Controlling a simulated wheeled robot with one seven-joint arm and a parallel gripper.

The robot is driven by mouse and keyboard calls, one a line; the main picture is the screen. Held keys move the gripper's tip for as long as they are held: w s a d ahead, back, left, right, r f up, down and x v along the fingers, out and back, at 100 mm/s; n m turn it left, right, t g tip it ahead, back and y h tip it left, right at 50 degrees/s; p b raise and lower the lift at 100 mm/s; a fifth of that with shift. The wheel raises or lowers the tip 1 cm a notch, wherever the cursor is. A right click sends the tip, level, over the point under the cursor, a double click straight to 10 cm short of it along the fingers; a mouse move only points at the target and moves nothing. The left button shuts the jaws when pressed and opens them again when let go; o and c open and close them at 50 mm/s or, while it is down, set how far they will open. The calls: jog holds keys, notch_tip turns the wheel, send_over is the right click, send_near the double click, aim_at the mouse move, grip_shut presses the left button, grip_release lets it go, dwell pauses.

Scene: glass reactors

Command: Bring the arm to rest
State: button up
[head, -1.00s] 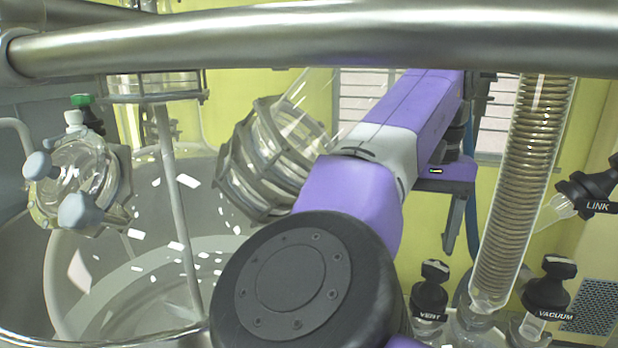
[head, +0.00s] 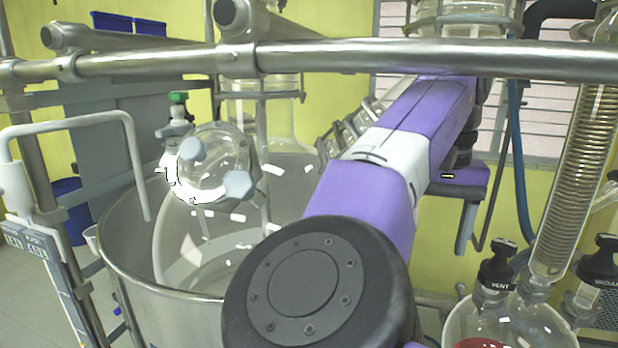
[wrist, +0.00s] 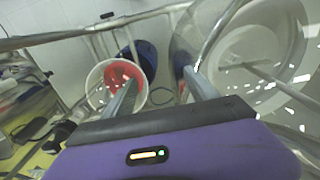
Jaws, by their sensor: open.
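My purple and grey arm reaches up and away across the right middle of the head view. My gripper (head: 463,248) hangs at its far end, fingers down, below the steel rail and left of the coiled condenser. The fingers overlap in this view. In the wrist view my gripper (wrist: 158,82) is open, with its two grey fingers apart and nothing between them. A white bucket with red inside (wrist: 97,92) shows beyond the left finger, lower down. The gripper appears apart from it.
A steel rail (head: 400,58) crosses in front of the arm. A large glass vessel (head: 140,290) with a clamped glass port (head: 208,165) stands left. The coiled condenser (head: 577,185) and the VENT valve (head: 496,268) are close on the right. Open floor (head: 25,285) shows far left.

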jog(key=w+d+r+m+t+h, duration=0.25)
jog(key=w+d+t, duration=0.35)
jog(key=w+d, duration=0.3)
jog(key=d+t+h+b, duration=0.1)
jog(key=d+t+h, duration=0.65)
jog(key=d, duration=0.25)
jog(key=s+a+f+n+t+y+b, duration=0.1)
jog(key=s+a+f+n+t+y, duration=0.35)
jog(key=s+a+f, duration=0.4)
jog(key=s+a+f+n+t+y+b, duration=0.25)
jog(key=s+a+f+n+y, duration=0.25)
jog(key=s+f, duration=0.55)
jog(key=s+a+f+m+g, duration=0.1)
jog(key=s+f, duration=0.4)
jog(key=s, duration=0.6)
jog(key=s+a+f+m+g+b, duration=0.1)
jog(key=s+a+f+g, duration=0.1)
jog(key=s+f, duration=0.4)
jog(key=s+a+f+m+g+b, duration=0.1)
jog(key=s+f, duration=0.4)
jog(key=s, duration=1.1)
jog(key=shift+a+f+m+g+y, duration=0.15)
jog(key=shift+a+m+g+y, duration=0.25)
jog(key=shift+g, duration=0.55)
